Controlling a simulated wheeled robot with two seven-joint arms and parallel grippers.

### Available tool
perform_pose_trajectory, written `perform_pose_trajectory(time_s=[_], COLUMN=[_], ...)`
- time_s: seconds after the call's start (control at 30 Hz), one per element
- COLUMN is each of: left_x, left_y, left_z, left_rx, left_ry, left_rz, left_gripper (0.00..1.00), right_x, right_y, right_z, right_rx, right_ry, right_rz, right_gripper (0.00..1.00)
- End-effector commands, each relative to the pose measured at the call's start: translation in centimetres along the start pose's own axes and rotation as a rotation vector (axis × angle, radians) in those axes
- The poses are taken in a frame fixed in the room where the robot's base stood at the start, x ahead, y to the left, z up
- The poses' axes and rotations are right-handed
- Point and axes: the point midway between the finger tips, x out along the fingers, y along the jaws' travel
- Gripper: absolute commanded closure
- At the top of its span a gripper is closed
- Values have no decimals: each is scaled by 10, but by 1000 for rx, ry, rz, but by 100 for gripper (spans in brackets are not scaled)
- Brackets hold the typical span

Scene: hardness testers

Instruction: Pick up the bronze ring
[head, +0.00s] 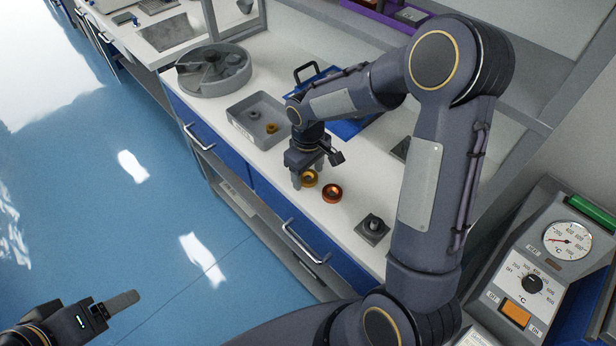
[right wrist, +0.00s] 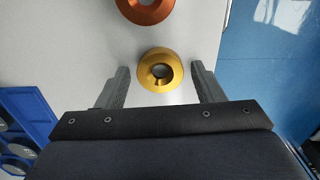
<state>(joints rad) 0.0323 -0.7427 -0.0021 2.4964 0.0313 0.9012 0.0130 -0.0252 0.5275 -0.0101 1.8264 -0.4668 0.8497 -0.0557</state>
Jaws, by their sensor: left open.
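A gold-yellow ring (head: 310,178) lies on the white bench top, and an orange-copper ring (head: 332,193) lies just to its right. I cannot tell for sure which of the two is the bronze ring. My right gripper (head: 309,172) points down over the gold-yellow ring. In the right wrist view the gold-yellow ring (right wrist: 160,70) sits between the open fingers, with gaps on both sides. The orange-copper ring (right wrist: 146,8) is beyond the fingertips, cut off by the top edge. My left gripper (head: 108,308) is open and empty over the floor at the lower left.
A grey tray (head: 242,125) holding small rings stands left of the right gripper, with a round grey compartment dish (head: 213,72) beyond. A blue case (head: 345,128) is behind the arm. A grey block (head: 372,229) stands nearer. A dial-fronted machine (head: 535,265) is at right.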

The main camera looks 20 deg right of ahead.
Motion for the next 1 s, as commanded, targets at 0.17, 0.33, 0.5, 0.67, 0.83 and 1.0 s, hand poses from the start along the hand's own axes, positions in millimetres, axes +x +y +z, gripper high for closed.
perform_pose_trajectory(time_s=[0.17,0.33,0.5,0.67,0.83,1.0], left_x=[0,0,0,0,-1,0], left_y=[0,0,0,0,0,0], left_z=[0,0,0,0,-1,0], left_rx=[0,0,0,0,0,0], left_ry=[0,0,0,0,0,0], left_rz=[0,0,0,0,0,0], left_gripper=[30,30,30,30,30,30], right_x=[0,0,-1,-5,-20,-47], right_y=[0,0,0,0,0,-13], right_z=[0,0,0,0,-1,2], right_rx=[0,0,0,0,-1,-4], right_ry=[0,0,1,2,3,5], right_rz=[0,0,0,1,1,1], right_gripper=[63,85,85,85,85,85])
